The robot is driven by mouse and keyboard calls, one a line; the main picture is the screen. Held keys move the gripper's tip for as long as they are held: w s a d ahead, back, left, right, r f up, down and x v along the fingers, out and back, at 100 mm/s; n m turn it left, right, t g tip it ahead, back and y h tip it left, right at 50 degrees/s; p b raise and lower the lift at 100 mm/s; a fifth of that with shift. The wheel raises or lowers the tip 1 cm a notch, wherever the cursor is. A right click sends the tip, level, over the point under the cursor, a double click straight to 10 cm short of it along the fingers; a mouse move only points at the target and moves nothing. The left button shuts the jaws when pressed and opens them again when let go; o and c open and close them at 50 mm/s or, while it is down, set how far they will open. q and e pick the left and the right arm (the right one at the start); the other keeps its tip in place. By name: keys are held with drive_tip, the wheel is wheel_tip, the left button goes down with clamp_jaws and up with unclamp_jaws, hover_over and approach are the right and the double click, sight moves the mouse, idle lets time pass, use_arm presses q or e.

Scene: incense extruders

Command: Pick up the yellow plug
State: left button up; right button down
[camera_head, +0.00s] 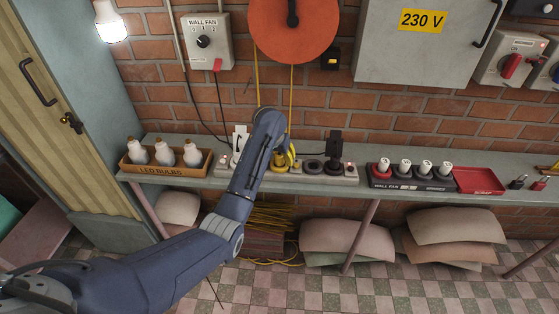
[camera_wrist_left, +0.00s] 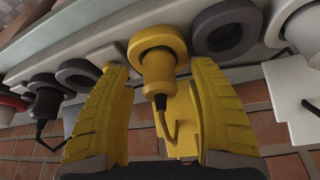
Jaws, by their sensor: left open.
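The yellow plug (camera_wrist_left: 160,72) stands in a round yellow socket (camera_wrist_left: 150,38) on the long strip, with its cable hanging from its end in the left wrist view. My left gripper (camera_wrist_left: 157,88) is open, with one yellow finger on each side of the plug. The plug is between the fingers; a gap shows on the left side, and contact on the right side cannot be told. In the head view my left gripper (camera_head: 286,160) is at the strip, and my arm and fingers hide most of the plug. My right gripper is not in view.
On the strip, a black plug (camera_head: 335,145) stands to the right and a white plug (camera_head: 240,139) to the left, close by. An LED bulbs tray (camera_head: 160,170) is further left. A wall fan rack (camera_head: 411,184) and red tray (camera_head: 478,181) are right. Cables hang above.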

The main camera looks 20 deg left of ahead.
sight(278, 154)
use_arm(q)
clamp_jaws()
drive_tip(key=shift+r, duration=0.1)
idle(0.4)
wheel_tip(278, 154, up, 8)
drive_tip(key=shift+r, duration=0.1)
drive_tip(key=shift+a+r, duration=0.2)
drive_tip(key=shift+r, duration=0.05)
drive_tip(key=s+a, duration=0.2)
drive_tip(key=a, duration=0.5)
drive_tip(key=shift+g, duration=0.3)
drive_tip(key=shift+w+a+f, duration=0.1)
drive_tip(key=shift+f, duration=1.35)
drive_tip(key=shift+w+a+f, duration=0.1)
drive_tip(key=shift+f, duration=1.3)
